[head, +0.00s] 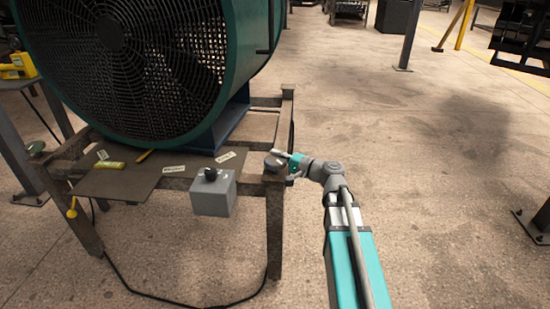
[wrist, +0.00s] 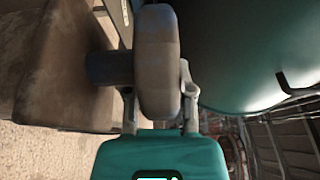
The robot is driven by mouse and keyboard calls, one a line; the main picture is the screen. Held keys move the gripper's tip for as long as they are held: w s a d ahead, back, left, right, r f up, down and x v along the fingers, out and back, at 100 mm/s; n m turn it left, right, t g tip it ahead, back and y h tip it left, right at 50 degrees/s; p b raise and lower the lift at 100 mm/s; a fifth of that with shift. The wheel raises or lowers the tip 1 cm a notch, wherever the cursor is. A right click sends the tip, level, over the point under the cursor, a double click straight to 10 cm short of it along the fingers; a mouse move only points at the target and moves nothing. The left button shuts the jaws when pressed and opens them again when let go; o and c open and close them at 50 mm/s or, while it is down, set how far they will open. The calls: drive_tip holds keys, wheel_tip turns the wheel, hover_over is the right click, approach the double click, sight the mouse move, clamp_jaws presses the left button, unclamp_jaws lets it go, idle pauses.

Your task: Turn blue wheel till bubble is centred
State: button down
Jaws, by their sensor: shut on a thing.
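A rounded wheel (wrist: 157,55), dull grey-brown in this light, stands between the two fingers of my gripper (wrist: 158,92) in the wrist view. My gripper is shut on it, one finger on each side. A dark blue-grey stub (wrist: 108,68) joins the wheel on its left. In the head view my gripper (head: 290,160) is at the right front corner of the stand, beside the dark round wheel (head: 274,161). A small yellow-green piece (head: 109,165), possibly the level, lies on the plate; its bubble is too small to read.
A big teal fan (head: 135,60) sits on a rusty metal stand (head: 275,225). A grey box with a black knob (head: 213,195) hangs at the plate's front edge. The plate (head: 120,184) carries white labels. A yellow knob (head: 71,212) is at left.

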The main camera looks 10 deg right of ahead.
drive_tip(key=m+t+h, duration=0.1)
drive_tip(key=h, duration=0.1)
drive_tip(key=m+t+h, duration=0.2)
drive_tip(key=d+m+t+h, duration=0.1)
drive_tip(key=m+h, duration=0.1)
drive_tip(key=h, duration=0.1)
drive_tip(key=shift+s+t, duration=0.4)
drive_tip(key=shift+m+h, duration=0.3)
drive_tip(key=shift+m, duration=0.1)
drive_tip(key=shift+c, duration=2.4)
unclamp_jaws()
drive_tip(key=shift+w+n+y, duration=0.2)
drive_tip(key=shift+n+y, duration=0.3)
drive_tip(key=shift+y, duration=0.3)
